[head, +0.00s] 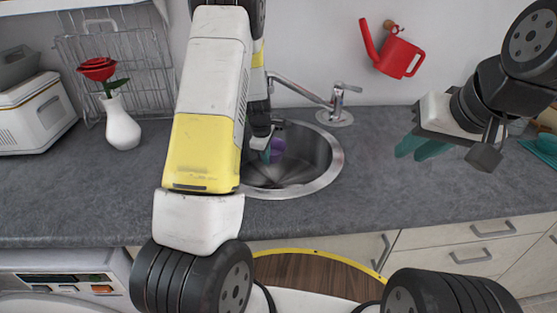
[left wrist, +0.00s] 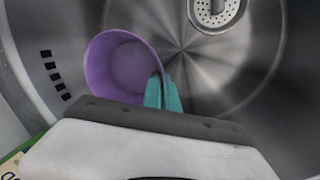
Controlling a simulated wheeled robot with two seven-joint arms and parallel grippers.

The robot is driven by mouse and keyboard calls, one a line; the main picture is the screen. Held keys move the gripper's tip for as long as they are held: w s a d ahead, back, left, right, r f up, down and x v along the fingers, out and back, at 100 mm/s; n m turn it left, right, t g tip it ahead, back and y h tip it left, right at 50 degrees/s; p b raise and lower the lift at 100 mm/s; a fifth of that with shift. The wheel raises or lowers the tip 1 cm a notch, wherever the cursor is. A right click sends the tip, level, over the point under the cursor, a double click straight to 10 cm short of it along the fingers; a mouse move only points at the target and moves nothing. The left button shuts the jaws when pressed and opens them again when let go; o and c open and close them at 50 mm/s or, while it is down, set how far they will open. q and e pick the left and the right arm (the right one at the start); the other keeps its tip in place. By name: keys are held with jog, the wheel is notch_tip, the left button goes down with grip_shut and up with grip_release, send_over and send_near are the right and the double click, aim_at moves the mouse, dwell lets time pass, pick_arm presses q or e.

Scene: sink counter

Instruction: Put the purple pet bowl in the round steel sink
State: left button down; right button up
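The purple pet bowl (left wrist: 115,65) is inside the round steel sink (left wrist: 210,60) in the left wrist view, tilted with its opening towards the camera. In the head view only a small part of the bowl (head: 278,147) shows inside the sink (head: 325,175). My left gripper (left wrist: 163,92) reaches down into the sink. Its teal fingers are close together at the bowl's rim and appear shut on it. Whether the bowl touches the sink's bottom is hard to tell. My right gripper (head: 423,148) is empty above the counter to the right, its teal fingers slightly apart.
A steel faucet (head: 338,105) stands behind the sink. A white vase (head: 122,127) with a red flower and a white toaster (head: 38,112) stand at the left. A red watering can (head: 396,55) hangs on the wall. The counter (head: 375,180) right of the sink is clear.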

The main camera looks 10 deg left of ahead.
aim_at(268, 179)
pick_arm(q)
jog(key=x, duration=0.2)
jog(key=s+x, duration=0.1)
jog(key=x, duration=0.4)
jog(key=shift+s+a+f, duration=0.1)
jog(key=shift+s+f, duration=0.25)
jog(key=shift+f, duration=0.05)
jog(key=shift+f, duration=0.1)
jog(key=c, duration=1.7)
grip_release()
